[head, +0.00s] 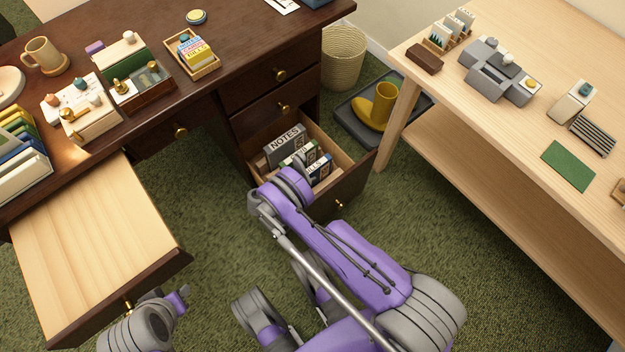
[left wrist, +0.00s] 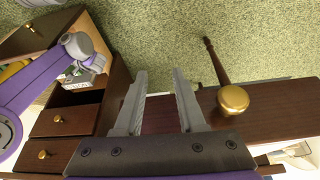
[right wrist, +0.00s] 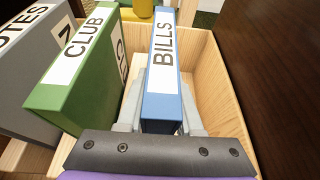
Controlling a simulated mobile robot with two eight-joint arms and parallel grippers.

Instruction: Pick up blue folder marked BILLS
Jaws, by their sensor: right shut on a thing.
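The blue folder marked BILLS (right wrist: 161,70) stands upright in the open lower desk drawer, its spine label facing up in the right wrist view. My right gripper (right wrist: 162,122) is shut on its near end, one finger on each side. In the head view the folder (head: 321,171) is partly hidden behind my right wrist. The green CLUB folder (right wrist: 82,65) stands to its left, with the grey NOTES folder (right wrist: 30,70) beyond. My left gripper (left wrist: 161,95) is open and empty beside a drawer front and brass knob.
The drawer's wooden wall (right wrist: 212,75) encloses the folders; free room lies right of BILLS. A light wood table (head: 500,140) stands at right, with a yellow boot (head: 377,108) on a tray between.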

